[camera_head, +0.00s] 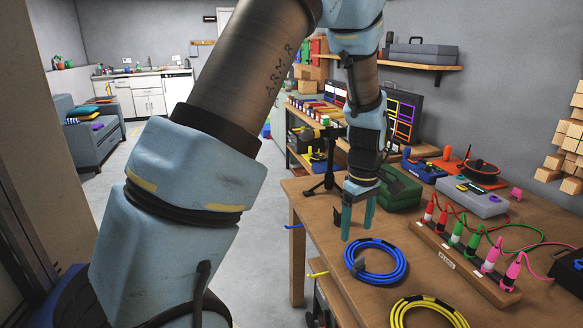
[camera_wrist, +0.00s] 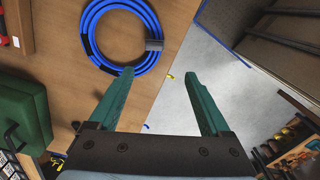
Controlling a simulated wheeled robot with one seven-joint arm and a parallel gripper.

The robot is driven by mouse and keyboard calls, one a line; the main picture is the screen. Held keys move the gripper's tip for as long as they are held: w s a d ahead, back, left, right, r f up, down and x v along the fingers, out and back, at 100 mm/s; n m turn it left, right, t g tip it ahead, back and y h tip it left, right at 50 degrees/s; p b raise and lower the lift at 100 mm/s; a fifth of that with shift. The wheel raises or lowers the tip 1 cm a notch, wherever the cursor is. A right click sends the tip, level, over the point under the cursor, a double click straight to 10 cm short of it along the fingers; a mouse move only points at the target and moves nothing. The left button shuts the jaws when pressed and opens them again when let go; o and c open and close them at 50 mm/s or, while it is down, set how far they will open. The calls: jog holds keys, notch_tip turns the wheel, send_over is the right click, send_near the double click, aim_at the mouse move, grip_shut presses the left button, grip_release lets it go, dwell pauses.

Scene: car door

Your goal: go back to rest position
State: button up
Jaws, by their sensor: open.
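My gripper (camera_head: 357,219) hangs from my arm over the front edge of the wooden workbench, with its green fingers pointing down. In the wrist view, the two green fingers of my gripper (camera_wrist: 162,75) are wide apart with nothing between them. A coiled blue cable (camera_head: 375,260) lies on the bench just beside and in front of the gripper. It also shows in the wrist view, where the blue cable (camera_wrist: 88,33) lies ahead of the left finger.
The workbench (camera_head: 318,207) holds a coiled yellow cable (camera_head: 428,310), a plug rack (camera_head: 465,262), a green case (camera_head: 400,190) and a grey box (camera_head: 472,197). A black stand (camera_head: 330,160) is close behind the gripper. Grey floor (camera_head: 262,230) is open left of the bench.

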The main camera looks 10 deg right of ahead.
jog(key=s+a+r+m, duration=0.1)
jog(key=a+r+m, duration=0.1)
jog(key=a, duration=0.7)
jog(key=s+a+r+m+t, duration=0.1)
jog(key=s+a+r+m, duration=0.1)
jog(key=a, duration=0.8)
jog(key=s+a+r+m, duration=0.1)
jog(key=a+r+m, duration=0.1)
jog(key=a, duration=0.7)
jog(key=shift+s+a+r+m+t, duration=0.3)
jog(key=shift+r, duration=0.05)
